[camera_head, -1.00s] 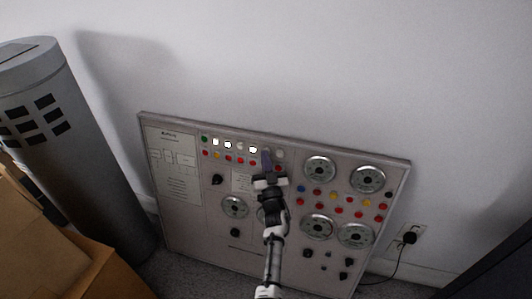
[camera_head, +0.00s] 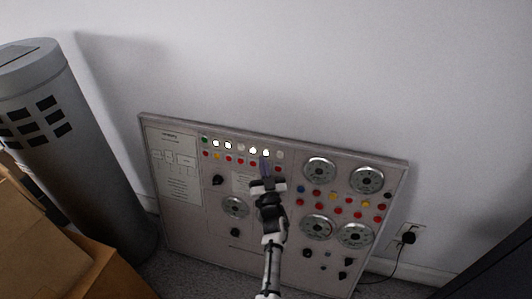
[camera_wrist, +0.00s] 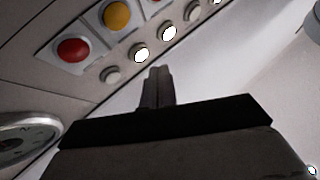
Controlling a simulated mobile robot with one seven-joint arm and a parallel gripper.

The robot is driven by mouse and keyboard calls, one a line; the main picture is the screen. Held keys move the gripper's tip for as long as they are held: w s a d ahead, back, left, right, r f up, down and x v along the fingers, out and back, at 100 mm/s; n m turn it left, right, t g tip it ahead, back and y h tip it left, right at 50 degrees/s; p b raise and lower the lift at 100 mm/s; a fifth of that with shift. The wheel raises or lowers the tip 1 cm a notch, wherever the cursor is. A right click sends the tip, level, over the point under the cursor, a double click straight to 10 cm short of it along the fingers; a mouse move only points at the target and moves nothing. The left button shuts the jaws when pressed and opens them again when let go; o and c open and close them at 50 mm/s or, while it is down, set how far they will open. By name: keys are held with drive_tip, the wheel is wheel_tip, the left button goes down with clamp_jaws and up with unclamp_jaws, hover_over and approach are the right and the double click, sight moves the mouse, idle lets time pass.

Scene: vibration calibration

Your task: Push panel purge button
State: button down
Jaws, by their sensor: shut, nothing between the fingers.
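The panel (camera_head: 190,240) is a grey board leaning against the wall, with rows of small buttons near its top edge. I cannot read which button is labelled purge. In the top row, several white buttons glow, including one (camera_head: 266,153) just above my fingertips, and a dark one (camera_head: 279,155) sits to its right. My gripper (camera_head: 265,161) is shut and empty, in front of the upper middle of the panel. In the wrist view, my shut fingers (camera_wrist: 157,72) point toward the button row, near a lit button (camera_wrist: 140,54) and an unlit one (camera_wrist: 110,75). Contact cannot be told.
Large round dials (camera_head: 319,170) are on the panel's right half, with red, yellow and blue buttons between them. A grey cylinder (camera_head: 75,150) and cardboard boxes (camera_head: 40,230) stand at left. A wall socket (camera_head: 409,235) with a plugged cable is at right.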

drive_tip(key=shift+s+a+r+p, duration=0.15)
drive_tip(key=shift+s+a+p, duration=0.05)
drive_tip(key=shift+s, duration=0.45)
drive_tip(key=shift+s+a+r+p, duration=0.15)
drive_tip(key=shift+s+a+p, duration=0.1)
drive_tip(key=shift+s, duration=0.4)
drive_tip(key=shift+s+a+r+p, duration=0.15)
drive_tip(key=shift+s+a, duration=0.05)
drive_tip(key=shift+s, duration=0.45)
